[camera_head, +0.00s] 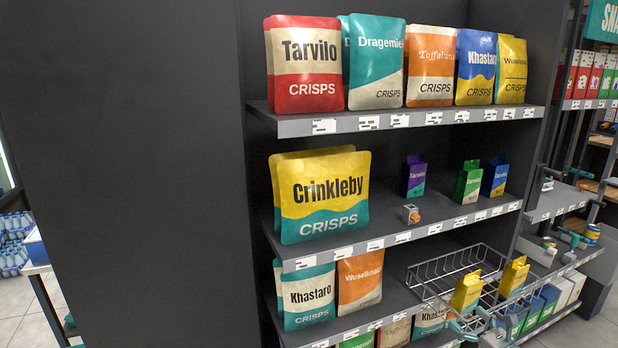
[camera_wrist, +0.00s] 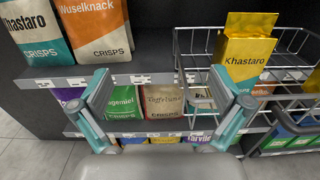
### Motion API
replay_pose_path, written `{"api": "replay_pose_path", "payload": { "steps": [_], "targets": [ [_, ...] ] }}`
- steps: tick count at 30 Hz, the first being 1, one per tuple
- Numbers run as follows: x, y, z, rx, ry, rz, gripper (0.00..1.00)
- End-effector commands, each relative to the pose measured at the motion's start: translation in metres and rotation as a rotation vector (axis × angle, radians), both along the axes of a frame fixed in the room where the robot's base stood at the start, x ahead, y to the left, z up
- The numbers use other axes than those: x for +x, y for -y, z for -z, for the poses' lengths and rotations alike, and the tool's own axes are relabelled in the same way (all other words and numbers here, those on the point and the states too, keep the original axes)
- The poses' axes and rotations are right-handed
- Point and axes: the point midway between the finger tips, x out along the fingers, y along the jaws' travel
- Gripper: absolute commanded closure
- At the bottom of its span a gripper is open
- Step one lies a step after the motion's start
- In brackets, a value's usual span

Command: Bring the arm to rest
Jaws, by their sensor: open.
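My gripper (camera_wrist: 160,85) is open in the wrist view, its two grey and teal fingers spread wide with nothing held between them. In the head view my gripper (camera_head: 474,324) shows only partly at the bottom edge, in front of the lower shelf. A wire basket (camera_head: 428,267) stands on that shelf. A yellow box (camera_head: 466,293) and a second yellow box (camera_head: 513,277) are at the basket. In the wrist view a yellow Khastaro box (camera_wrist: 243,58) is just beyond my right finger, which overlaps the basket's wires in the picture. I cannot tell whether they touch.
Crisps bags (camera_head: 318,195) fill the shelves to the left and above. Small boxes (camera_head: 467,182) and an orange-grey item (camera_head: 410,214) stand on the middle shelf. A dark panel (camera_head: 130,170) closes the left side. Shelf edges (camera_head: 372,333) lie close to my gripper.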

Motion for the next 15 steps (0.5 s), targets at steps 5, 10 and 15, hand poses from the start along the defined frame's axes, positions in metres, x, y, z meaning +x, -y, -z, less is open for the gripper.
{"api": "replay_pose_path", "payload": {
  "steps": [5, 10, 15],
  "targets": [
    [-0.001, -0.002, 0.003, -0.116, 0.033, -0.009, 0.00],
    [-0.006, -0.008, 0.023, -0.337, 0.027, -0.055, 0.00],
    [-0.019, -0.019, 0.062, -0.587, -0.008, -0.144, 0.00]
  ]
}}
